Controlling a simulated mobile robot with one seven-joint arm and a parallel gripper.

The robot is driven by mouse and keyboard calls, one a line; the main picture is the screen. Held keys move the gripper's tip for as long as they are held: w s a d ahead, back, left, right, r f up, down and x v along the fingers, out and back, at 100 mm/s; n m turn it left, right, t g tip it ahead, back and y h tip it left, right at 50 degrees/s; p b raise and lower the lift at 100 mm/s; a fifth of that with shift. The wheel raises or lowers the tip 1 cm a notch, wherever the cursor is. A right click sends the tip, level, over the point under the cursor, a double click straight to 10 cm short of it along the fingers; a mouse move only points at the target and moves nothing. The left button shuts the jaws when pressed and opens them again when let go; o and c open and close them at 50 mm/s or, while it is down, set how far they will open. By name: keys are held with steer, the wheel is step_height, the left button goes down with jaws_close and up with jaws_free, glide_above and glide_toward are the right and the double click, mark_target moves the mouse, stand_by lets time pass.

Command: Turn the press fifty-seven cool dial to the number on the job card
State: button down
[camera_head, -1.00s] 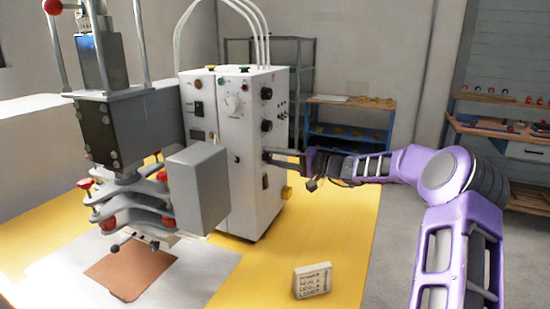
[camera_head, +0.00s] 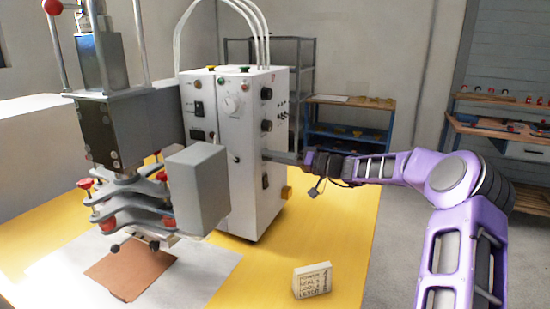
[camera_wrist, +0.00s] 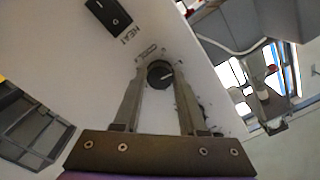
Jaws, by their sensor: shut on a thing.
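In the wrist view, the black cool dial (camera_wrist: 160,73) sits on the white press panel beside the word COOL. Its pale pointer line points to the right and slightly up in that view. My gripper (camera_wrist: 160,80) has its two fingers on either side of the dial and is shut on it. In the head view, my gripper (camera_head: 272,156) reaches the right face of the white press cabinet (camera_head: 225,190) from the right and hides the dial. The job card (camera_head: 312,280) stands on the yellow table, with small handwritten lines too small to read surely.
A black HEAT switch (camera_wrist: 108,14) is near the dial in the wrist view. A round white dial (camera_head: 232,105) and black knobs are higher on the cabinet. A grey press head (camera_head: 125,125) stands left. Yellow table (camera_head: 330,235) is free around the card.

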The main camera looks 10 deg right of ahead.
stand_by(0.3)
steer(key=shift+c, duration=2.4)
jaws_free()
steer(key=v, duration=1.7)
steer(key=shift+d, duration=0.2)
steer(key=shift+s, duration=0.1)
